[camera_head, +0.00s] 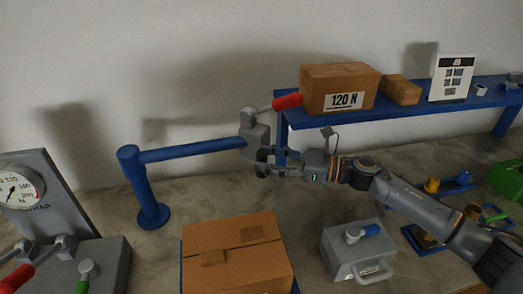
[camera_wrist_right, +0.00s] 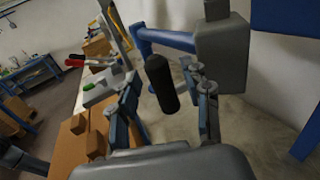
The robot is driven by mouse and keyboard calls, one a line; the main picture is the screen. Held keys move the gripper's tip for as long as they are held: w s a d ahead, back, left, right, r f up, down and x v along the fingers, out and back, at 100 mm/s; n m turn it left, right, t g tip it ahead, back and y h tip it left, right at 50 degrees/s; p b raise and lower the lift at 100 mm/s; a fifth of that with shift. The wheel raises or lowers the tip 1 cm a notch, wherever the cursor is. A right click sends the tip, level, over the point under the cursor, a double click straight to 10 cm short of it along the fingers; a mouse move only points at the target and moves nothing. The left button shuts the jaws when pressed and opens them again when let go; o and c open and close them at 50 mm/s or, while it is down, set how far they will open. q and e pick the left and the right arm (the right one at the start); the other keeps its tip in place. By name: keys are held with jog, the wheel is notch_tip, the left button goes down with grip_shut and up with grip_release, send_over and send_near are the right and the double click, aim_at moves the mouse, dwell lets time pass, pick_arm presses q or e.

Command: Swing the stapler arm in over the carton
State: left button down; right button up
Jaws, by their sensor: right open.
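The stapler arm is a blue horizontal bar (camera_head: 195,150) on a blue post (camera_head: 150,200), with a grey head (camera_head: 255,140) and a red-handled lever (camera_head: 287,101) at its right end. The brown carton (camera_head: 238,265) lies on the bench in front, below and apart from the head. My right gripper (camera_head: 264,165) is open at the lower right of the head. In the right wrist view, a black grip (camera_wrist_right: 162,85) hangs between the spread fingers, beside the grey head (camera_wrist_right: 225,55). I cannot tell whether the fingers touch it. My left gripper is not in view.
A grey toggle-handled box (camera_head: 358,250) stands right of the carton, under my right arm. A gauge stand (camera_head: 70,225) is at left. A blue shelf (camera_head: 420,101) behind carries a "120 N" box (camera_head: 338,85). Bench space between post and carton is clear.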

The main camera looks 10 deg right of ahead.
jog(key=shift+x, duration=0.95)
grip_shut()
jog(key=shift+f, duration=0.1)
